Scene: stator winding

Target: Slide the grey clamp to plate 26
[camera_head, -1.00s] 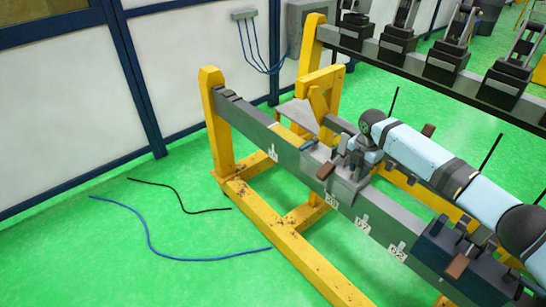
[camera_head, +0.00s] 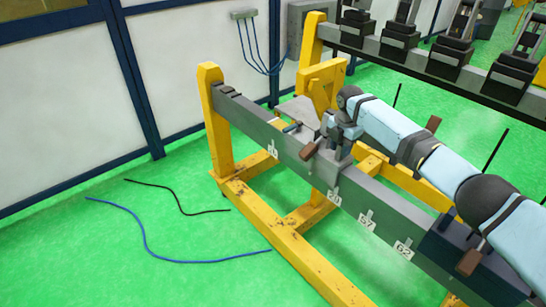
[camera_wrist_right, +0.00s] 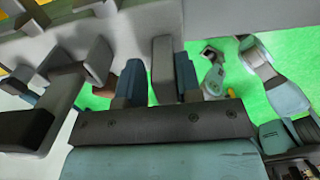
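The grey clamp (camera_head: 324,166) sits on the long dark rail (camera_head: 246,117), with a brown handle (camera_head: 309,151) on its near side. Its lower side is beside a white number plate (camera_head: 334,198); another plate (camera_head: 272,151) is farther left along the rail. The digits are too small to read surely. My right gripper (camera_head: 338,133) is at the top of the clamp. In the right wrist view, its two blue-tipped fingers (camera_wrist_right: 160,82) stand closely on either side of an upright grey post (camera_wrist_right: 163,68) of the clamp. My left gripper is not in view.
More plates (camera_head: 366,220) lie right along the rail, before a dark block (camera_head: 450,250) with a brown handle. A yellow frame (camera_head: 222,120) carries the rail's far end. Cables (camera_head: 150,240) lie on the green floor. A second rail with black fixtures stands behind.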

